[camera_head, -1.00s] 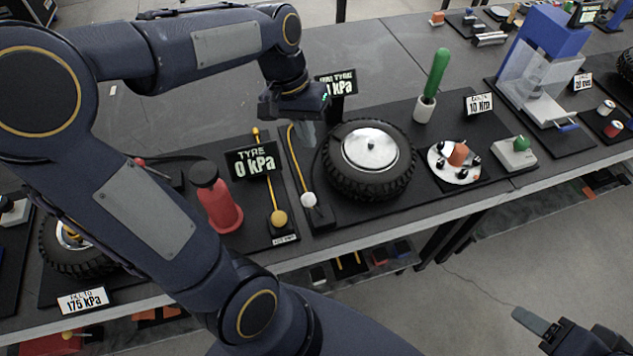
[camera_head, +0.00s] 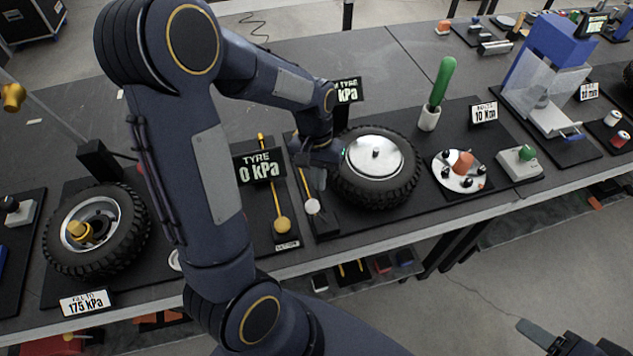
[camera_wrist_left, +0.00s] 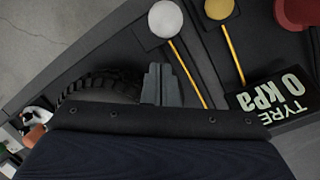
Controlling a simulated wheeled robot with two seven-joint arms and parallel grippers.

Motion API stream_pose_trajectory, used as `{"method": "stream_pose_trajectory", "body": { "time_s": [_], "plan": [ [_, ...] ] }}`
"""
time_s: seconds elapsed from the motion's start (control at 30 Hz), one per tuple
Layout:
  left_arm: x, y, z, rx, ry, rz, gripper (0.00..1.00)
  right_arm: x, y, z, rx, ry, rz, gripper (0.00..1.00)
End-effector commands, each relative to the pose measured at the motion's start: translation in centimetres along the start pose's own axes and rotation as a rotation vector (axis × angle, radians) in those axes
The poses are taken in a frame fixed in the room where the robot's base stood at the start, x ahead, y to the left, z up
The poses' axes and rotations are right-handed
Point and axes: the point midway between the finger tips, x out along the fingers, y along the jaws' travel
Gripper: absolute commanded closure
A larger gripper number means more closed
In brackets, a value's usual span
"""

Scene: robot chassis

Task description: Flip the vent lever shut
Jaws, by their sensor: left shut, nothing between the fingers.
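A lever with a white ball knob (camera_head: 312,206) on a yellow rod lies toward the bench's front edge, left of the tyre (camera_head: 378,190). A second lever with a yellow knob (camera_head: 282,225) lies parallel on its left. I cannot tell by a readable label which is the vent lever. My left gripper (camera_head: 318,183) is shut and empty, low between the white-knobbed lever and the tyre. In the left wrist view its fingertips (camera_wrist_left: 162,72) are beside the yellow rod (camera_wrist_left: 188,75); contact is unclear. My right gripper (camera_head: 545,335) shows partly at lower right.
Another sign (camera_head: 347,91) stands behind the gripper. A green-handled tool (camera_head: 441,82) stands in a white cup behind the tyre. The red pump (camera_wrist_left: 296,12) is mostly hidden by my arm in the head view.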

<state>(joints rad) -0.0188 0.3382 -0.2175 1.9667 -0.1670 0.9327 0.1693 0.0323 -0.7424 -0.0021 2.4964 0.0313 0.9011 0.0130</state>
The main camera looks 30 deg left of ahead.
Motion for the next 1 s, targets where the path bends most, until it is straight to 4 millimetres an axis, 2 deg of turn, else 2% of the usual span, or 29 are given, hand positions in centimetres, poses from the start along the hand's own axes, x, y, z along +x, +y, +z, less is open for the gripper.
{"method": "stream_pose_trajectory", "body": {
  "time_s": [0.03,0.2,0.57,0.8,1.0],
  "plan": [
    [-0.1,0.0,0.7,0.000,-0.001,0.000,1.00,-0.3,-0.1,-0.2,0.000,0.000,0.000,0.42],
    [0.3,0.0,1.8,0.001,-0.001,-0.001,1.00,-0.5,-0.2,-0.2,0.000,0.000,0.000,0.42],
    [0.4,0.0,1.9,0.001,0.000,0.000,1.00,-0.4,-0.2,-0.2,0.000,0.000,0.000,0.42],
    [1.1,-2.1,3.2,-0.004,0.001,0.000,1.00,0.2,0.1,0.1,0.000,0.000,0.000,0.42],
    [1.0,-2.1,3.3,0.000,-0.003,-0.001,1.00,0.1,0.0,0.0,0.000,0.000,0.000,0.42]
  ]
}}
